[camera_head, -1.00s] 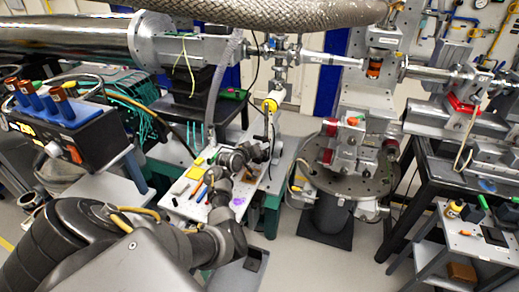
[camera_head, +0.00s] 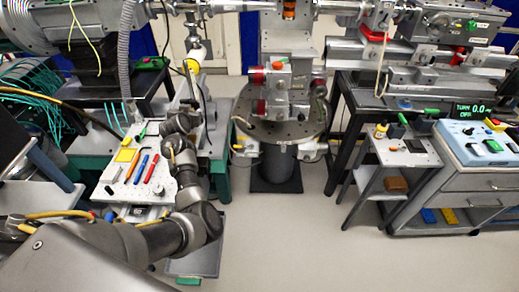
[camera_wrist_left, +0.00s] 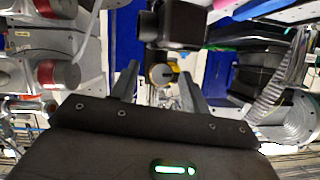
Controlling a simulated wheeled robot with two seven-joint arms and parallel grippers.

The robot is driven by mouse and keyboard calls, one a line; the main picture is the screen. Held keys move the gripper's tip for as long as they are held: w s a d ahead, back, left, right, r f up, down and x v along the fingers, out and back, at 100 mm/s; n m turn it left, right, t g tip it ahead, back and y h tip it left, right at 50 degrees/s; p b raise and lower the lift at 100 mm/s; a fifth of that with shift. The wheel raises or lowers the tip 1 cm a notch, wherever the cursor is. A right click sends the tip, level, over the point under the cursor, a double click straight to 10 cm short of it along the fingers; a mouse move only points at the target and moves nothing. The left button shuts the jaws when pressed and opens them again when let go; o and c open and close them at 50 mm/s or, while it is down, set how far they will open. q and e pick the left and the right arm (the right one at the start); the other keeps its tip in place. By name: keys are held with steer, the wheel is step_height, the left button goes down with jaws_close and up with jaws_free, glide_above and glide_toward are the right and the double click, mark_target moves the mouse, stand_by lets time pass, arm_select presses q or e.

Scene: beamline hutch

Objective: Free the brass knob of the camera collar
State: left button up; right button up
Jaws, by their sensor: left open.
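A small round pale and yellow part (camera_wrist_left: 161,74) shows beyond the gap, under a dark block (camera_wrist_left: 172,25). In the head view a yellow-ringed round part (camera_head: 192,66) stands just beyond the gripper. I cannot tell for sure which part is the camera collar or its brass knob. My right gripper is not in view.
The white bench plate (camera_head: 118,190) holds red and blue pens (camera_head: 147,168) and a yellow pad (camera_head: 126,155). A round perforated table (camera_head: 285,133) with red-capped stages stands to the right. A cart with a blue control box (camera_head: 478,143) is at far right. Open floor lies in the middle.

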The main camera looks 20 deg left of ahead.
arm_select(q)
steer(key=shift+w+d+m+y, duration=0.15)
steer(key=shift+m+y, duration=0.25)
steer(key=shift+m, duration=0.4)
steer(key=b+v, duration=0.1)
steer(key=v, duration=1)
steer(key=w+d+f+m+h, duration=0.3)
steer(key=d+f+h, duration=0.1)
steer(key=d, duration=0.8)
steer(key=w+d+f+m+h, duration=0.3)
steer(key=d+f, duration=0.3)
steer(key=d, duration=0.6)
steer(key=shift+w+d+h, duration=0.15)
steer(key=shift+w+h, duration=0.1)
steer(key=shift+h, duration=0.25)
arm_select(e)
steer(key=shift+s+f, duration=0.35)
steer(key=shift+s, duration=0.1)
